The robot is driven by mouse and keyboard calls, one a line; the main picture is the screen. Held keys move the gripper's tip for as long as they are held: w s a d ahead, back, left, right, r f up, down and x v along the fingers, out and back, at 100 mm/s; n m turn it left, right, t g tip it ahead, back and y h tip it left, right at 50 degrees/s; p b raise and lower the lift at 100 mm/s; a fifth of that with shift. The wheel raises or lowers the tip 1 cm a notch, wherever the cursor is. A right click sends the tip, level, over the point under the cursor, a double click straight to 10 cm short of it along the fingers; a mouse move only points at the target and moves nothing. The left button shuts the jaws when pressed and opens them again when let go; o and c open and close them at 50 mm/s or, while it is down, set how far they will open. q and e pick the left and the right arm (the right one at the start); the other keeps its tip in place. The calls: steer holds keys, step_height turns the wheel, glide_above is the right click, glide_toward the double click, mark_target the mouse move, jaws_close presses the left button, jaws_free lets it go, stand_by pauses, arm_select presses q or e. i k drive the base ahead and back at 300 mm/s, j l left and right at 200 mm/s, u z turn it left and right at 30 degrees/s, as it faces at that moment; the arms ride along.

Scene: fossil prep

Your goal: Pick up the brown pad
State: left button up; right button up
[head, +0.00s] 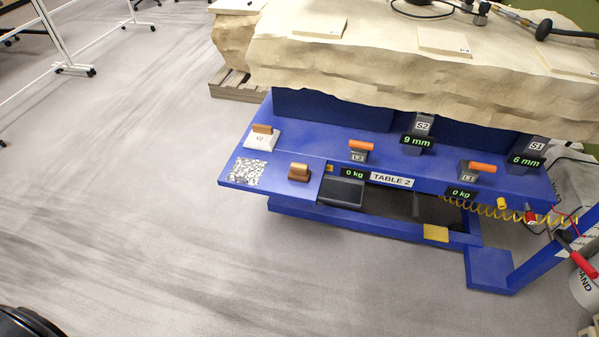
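A small brown block with a rounded top (299,173), which looks like the brown pad, sits on the front left part of the blue table (240,177), near its front edge. It stands apart from the things around it, and nothing covers it. Neither of my grippers shows in the head view.
Left of the pad lie a clear bag of pale bits (248,172) and a white block with a brown handle (262,137). A pale rock slab (400,60) stands behind. The floor in front is clear.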

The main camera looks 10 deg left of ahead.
mark_target(301, 172)
steer(key=i+l+u, duration=0.65)
steer(key=i+l, duration=0.2)
steer(key=l, duration=0.1)
